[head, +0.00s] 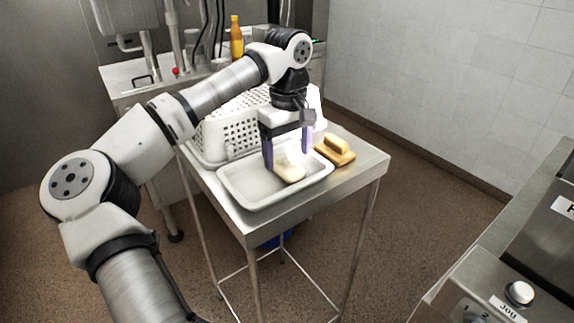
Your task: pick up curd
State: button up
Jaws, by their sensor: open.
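The curd looks to be the pale cream block (290,167) at the right side of a white tray (258,204) on a steel table. My gripper (287,160) points down over the block, with its dark purple fingers apart. One finger is at the block's left and the other near its upper right. The fingers partly hide the block, and I cannot tell whether they touch it.
A white perforated basket (218,128) lies behind the tray on the table. A yellow-brown sponge or brush (337,150) lies right of the tray. An orange bottle (236,38) stands on the back counter. A steel machine (480,290) is at the lower right.

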aim_at(287, 163)
jog(key=shift+f, duration=1.55)
jog(key=shift+a, duration=0.1)
jog(key=shift+c, duration=0.4)
jog(key=c, duration=1.1)
jog(key=shift+r, duration=0.1)
notch_tip(287, 163, up, 20)
